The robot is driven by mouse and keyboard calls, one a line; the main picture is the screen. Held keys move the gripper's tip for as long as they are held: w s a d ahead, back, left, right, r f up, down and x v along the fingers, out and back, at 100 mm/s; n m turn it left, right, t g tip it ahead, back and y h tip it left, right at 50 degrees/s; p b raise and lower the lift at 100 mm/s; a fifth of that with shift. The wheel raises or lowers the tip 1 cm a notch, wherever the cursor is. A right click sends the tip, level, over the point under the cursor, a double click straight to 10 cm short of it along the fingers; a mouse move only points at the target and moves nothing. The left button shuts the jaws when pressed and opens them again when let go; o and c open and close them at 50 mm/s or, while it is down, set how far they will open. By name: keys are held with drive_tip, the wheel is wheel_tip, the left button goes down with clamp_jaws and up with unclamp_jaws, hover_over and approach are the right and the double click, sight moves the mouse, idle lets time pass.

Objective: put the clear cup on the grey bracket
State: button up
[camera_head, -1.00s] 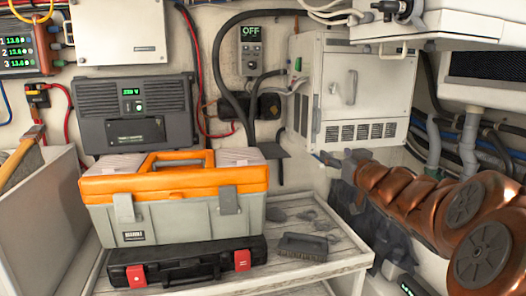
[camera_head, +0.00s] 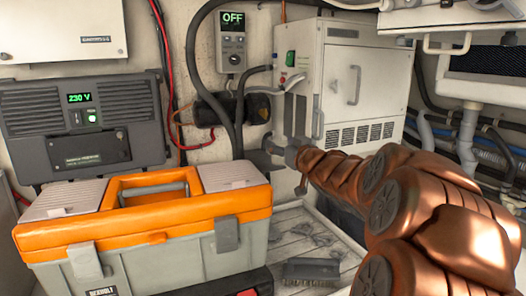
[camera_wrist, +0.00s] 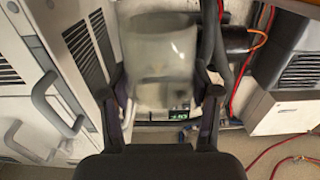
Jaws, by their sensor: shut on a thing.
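The clear cup (camera_wrist: 162,55) is between the two dark fingers of my gripper (camera_wrist: 163,92) in the wrist view, and the fingers are shut on it. In the head view my gripper (camera_head: 293,125) is at the wall, just left of the white cabinet's front. The cup is hard to make out there. The grey bracket (camera_head: 262,159) is a small flat plate on the wall, just left of and below my gripper. My gripper hides part of it. I cannot tell whether the cup touches it.
The white cabinet (camera_head: 355,85) stands close to the right of my gripper. An orange-lidded toolbox (camera_head: 150,235) stands below left, beside a slatted surface (camera_head: 290,228).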

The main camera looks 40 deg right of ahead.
drive_tip(key=x, duration=0.4)
drive_tip(key=p+x, duration=0.1)
drive_tip(key=x, duration=0.3)
drive_tip(key=f+x, duration=0.1)
drive_tip(key=x, duration=0.3)
drive_tip(key=shift+d+f, duration=0.15)
drive_tip(key=shift+d, duration=0.25)
drive_tip(key=shift+s+f+p, duration=0.1)
drive_tip(key=shift+f+p, duration=0.25)
drive_tip(key=shift+f, duration=1.4)
drive_tip(key=shift+f, duration=0.15)
drive_tip(key=o, duration=1)
drive_tip(key=shift+c, duration=0.2)
